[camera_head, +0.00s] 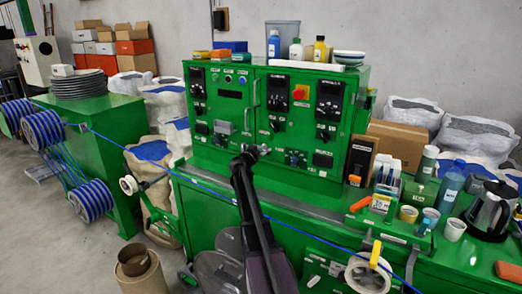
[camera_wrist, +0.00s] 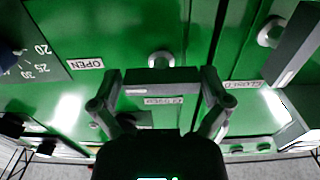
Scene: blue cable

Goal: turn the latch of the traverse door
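My gripper (camera_head: 252,152) is at the front of the green cabinet (camera_head: 208,152). In the wrist view my gripper (camera_wrist: 160,80) is open, its two fingers spread apart. A dark grey latch bar (camera_wrist: 160,82) lies level between the fingertips, below a round pale pivot (camera_wrist: 161,58). The fingertips are at or very near the bar's two ends; I cannot tell if they touch. An OPEN label (camera_wrist: 85,64) is to its left and a CLOSED label (camera_wrist: 163,101) is just below, both upside down. In the head view my gripper hides most of this latch.
Another latch (camera_wrist: 296,45) stands slanted at the right in the wrist view, near a second CLOSED label (camera_wrist: 246,85). Dials and a red button (camera_head: 299,93) are on the panel. Cups, bottles and a kettle (camera_head: 490,214) crowd the right of the bench. A blue cable (camera_head: 205,190) runs across the front.

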